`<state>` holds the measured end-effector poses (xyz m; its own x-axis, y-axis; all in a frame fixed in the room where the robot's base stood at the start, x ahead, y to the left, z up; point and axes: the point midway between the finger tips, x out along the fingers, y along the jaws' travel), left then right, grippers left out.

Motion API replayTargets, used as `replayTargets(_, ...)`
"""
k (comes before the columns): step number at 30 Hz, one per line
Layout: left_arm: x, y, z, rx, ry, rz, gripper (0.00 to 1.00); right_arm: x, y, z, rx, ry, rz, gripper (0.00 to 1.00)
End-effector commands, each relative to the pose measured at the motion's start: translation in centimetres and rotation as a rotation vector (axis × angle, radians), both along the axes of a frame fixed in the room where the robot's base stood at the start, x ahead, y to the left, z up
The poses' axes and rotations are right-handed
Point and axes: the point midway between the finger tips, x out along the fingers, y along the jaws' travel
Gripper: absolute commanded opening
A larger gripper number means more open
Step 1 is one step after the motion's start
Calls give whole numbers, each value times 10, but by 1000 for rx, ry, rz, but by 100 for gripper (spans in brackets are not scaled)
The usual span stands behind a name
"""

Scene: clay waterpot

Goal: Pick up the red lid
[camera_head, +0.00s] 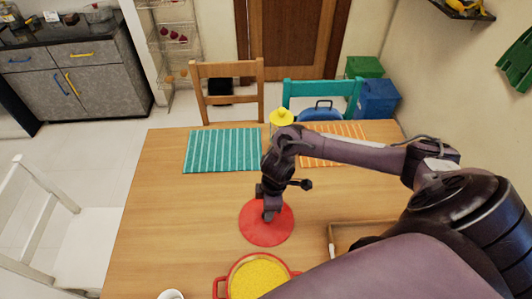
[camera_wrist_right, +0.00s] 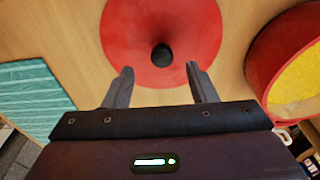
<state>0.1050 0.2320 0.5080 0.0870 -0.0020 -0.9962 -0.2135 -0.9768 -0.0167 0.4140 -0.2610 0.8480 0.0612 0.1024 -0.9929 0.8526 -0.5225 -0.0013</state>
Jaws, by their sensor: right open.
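The red lid (camera_head: 262,230) lies flat on the wooden table, in front of the teal placemat. It also shows in the right wrist view (camera_wrist_right: 125,40), with a dark round knob (camera_wrist_right: 161,54) at its middle. My right gripper (camera_head: 268,214) points down over the lid and hides its knob in the head view. In the right wrist view the gripper (camera_wrist_right: 160,66) is open, with its two fingers apart on either side of the knob and nothing gripped. My left gripper is not in view.
A red pot (camera_head: 222,285) with yellow contents stands close in front of the lid. A wooden tray (camera_head: 335,228) lies to the right, partly behind my arm. A teal placemat (camera_head: 222,150), an orange placemat (camera_head: 318,155) and a white cup (camera_head: 170,294) are also on the table (camera_head: 150,215). The table's left side is clear.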

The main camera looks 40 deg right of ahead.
Motion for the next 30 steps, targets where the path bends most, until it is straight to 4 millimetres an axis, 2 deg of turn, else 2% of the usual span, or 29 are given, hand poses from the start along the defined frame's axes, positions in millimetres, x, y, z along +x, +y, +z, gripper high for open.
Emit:
replayTargets(5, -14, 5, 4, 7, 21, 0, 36, -1, 3, -20, 0, 2, -2, 52)
replayTargets(8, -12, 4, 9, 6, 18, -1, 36, -2, 5, -36, 0, 2, -2, 52)
replayTargets(12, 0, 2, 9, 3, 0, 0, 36, 0, 6, -54, 1, 1, -1, 52)
replayTargets(16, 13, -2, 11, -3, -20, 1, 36, 1, 6, -59, -1, -2, 0, 52)
replayTargets(21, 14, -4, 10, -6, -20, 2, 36, 1, 6, -59, -1, -1, 0, 52)
replayTargets(30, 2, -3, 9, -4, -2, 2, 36, 1, 6, -59, -1, -1, 0, 13)
